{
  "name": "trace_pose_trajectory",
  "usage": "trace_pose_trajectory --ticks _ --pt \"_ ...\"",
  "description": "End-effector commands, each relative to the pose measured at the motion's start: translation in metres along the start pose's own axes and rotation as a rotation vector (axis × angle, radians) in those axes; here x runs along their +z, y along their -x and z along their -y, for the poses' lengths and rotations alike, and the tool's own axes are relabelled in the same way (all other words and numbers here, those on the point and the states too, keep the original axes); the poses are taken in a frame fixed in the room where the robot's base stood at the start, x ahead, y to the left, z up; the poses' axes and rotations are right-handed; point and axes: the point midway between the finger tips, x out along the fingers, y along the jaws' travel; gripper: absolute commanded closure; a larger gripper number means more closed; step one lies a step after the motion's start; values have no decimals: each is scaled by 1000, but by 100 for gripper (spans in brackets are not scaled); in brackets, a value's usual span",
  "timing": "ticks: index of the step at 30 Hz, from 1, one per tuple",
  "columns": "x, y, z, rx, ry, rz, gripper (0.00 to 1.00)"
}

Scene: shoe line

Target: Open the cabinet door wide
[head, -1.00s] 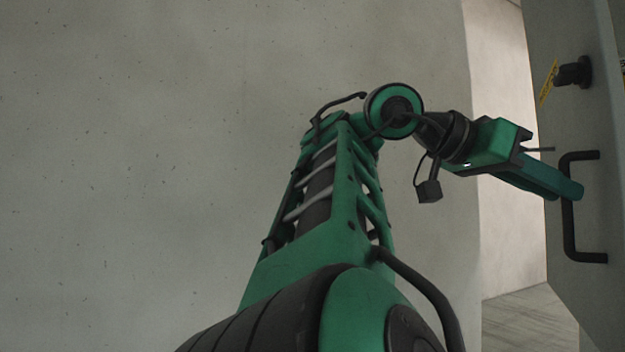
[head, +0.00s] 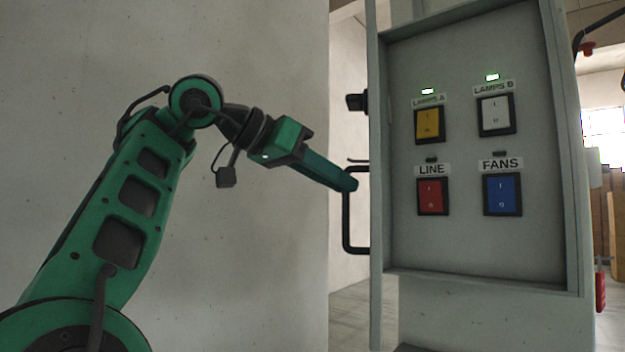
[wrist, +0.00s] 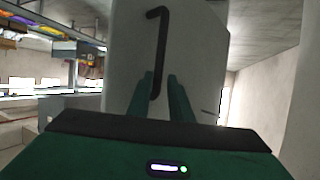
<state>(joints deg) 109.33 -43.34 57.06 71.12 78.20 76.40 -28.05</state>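The cabinet (head: 485,265) is a grey box with its front open to me. Its door (head: 376,140) stands swung out at the left side and shows nearly edge-on in the head view. The black bar handle (head: 346,225) is on the door's outer face. My green gripper (head: 352,183) reaches to the handle's upper part from the left. In the wrist view the two fingers (wrist: 160,82) stand apart, with the handle (wrist: 158,45) showing between their tips and a gap beside it. The pale door face (wrist: 205,50) is behind.
Inside the cabinet are a yellow switch (head: 429,125), a white switch (head: 495,115), a red switch (head: 432,196) and a blue switch (head: 502,194). A black knob (head: 356,102) sticks out from the door. A bare concrete wall (head: 260,60) fills the left.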

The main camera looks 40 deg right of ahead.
Motion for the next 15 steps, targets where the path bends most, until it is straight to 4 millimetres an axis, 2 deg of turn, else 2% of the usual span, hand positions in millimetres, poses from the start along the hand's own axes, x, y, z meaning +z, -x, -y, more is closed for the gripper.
trace_pose_trajectory --ticks 15 --pt "-3 19 18 0 0 -2 82"
